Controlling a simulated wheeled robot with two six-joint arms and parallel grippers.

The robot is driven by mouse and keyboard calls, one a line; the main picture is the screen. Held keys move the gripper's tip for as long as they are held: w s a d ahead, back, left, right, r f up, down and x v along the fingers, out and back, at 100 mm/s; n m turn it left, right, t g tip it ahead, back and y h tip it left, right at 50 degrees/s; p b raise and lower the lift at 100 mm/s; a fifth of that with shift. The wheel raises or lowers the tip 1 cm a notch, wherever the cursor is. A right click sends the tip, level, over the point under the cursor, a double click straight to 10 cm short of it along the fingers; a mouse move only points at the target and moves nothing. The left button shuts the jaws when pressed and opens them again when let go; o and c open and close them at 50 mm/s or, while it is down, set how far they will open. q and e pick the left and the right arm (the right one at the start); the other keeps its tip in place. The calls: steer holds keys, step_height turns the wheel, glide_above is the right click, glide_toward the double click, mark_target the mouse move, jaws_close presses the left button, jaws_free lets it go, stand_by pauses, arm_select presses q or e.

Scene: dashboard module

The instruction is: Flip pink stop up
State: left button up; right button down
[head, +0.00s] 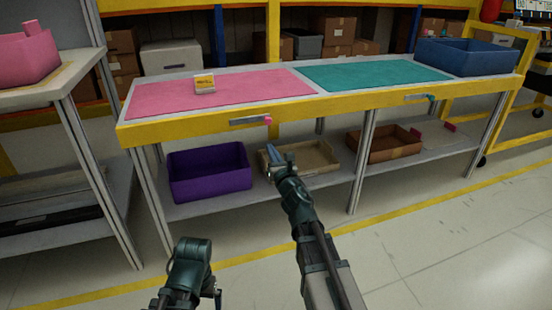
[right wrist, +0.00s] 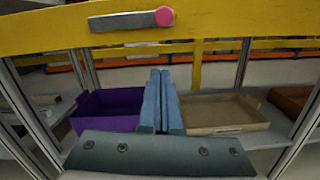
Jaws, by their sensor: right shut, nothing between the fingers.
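The pink stop (head: 267,120) is a small pink piece at the right end of a grey bar (head: 246,122) on the yellow front rail of the bench. In the right wrist view the pink stop (right wrist: 164,16) shows as a round pink end near the top, with the bar level to its left. My right gripper (head: 272,154) is shut and empty, below the rail and apart from the stop. Its blue-grey fingers (right wrist: 161,80) stand side by side below the stop in the wrist view. My left arm shows at the bottom of the head view; its gripper is not visible.
A teal stop (head: 431,98) sits farther right on the same yellow rail (head: 340,103). Below, a purple bin (head: 209,186), a beige tray (head: 318,168) and a brown tray (head: 384,155) stand on the lower shelf. A small yellow-white box (head: 205,84) sits on the pink mat (head: 240,94).

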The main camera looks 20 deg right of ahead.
mark_target(251, 122)
steer(key=w+r+p, duration=0.2)
steer(key=r, duration=0.1)
steer(key=w+r+p, duration=0.1)
steer(key=p, duration=0.1)
steer(key=shift+w+d+r, duration=0.15)
steer(key=shift+w+d, duration=0.15)
steer(key=shift+d+r+n+p, duration=0.1)
steer(key=shift+r+n+p, duration=0.25)
steer(key=shift+n+p, duration=0.05)
